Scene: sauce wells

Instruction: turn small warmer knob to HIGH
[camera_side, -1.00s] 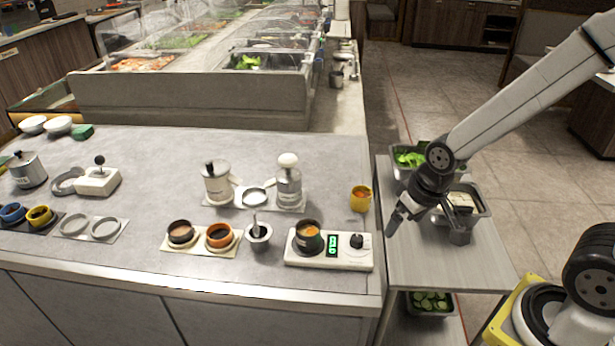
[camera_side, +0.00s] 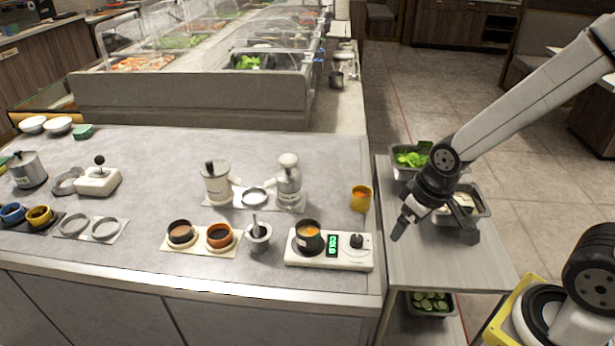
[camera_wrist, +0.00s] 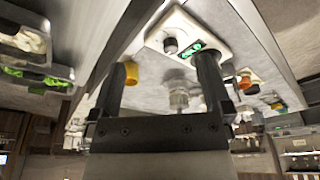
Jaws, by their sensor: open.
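The small warmer (camera_side: 290,262) is a white box near the counter's front right edge. Its black knob (camera_side: 357,241) stands at the right end, beside a lit green display (camera_side: 332,244). A dark pot (camera_side: 309,237) with orange contents sits on its left part. In the wrist view the knob (camera_wrist: 170,45) and the green display (camera_wrist: 191,50) show beyond the fingers. My gripper (camera_side: 433,229) is open and empty, above the side table to the right of the warmer, apart from the knob. The wrist view shows its two fingers (camera_wrist: 160,85) wide apart. The knob's pointer setting is too small to read.
A yellow cup (camera_side: 361,198) stands behind the knob near the counter's right edge. A small grey mortar (camera_side: 259,238) stands left of the warmer. Two dispensers (camera_side: 289,186) stand farther back. Metal food pans (camera_side: 470,208) rest on the side table, close to my gripper.

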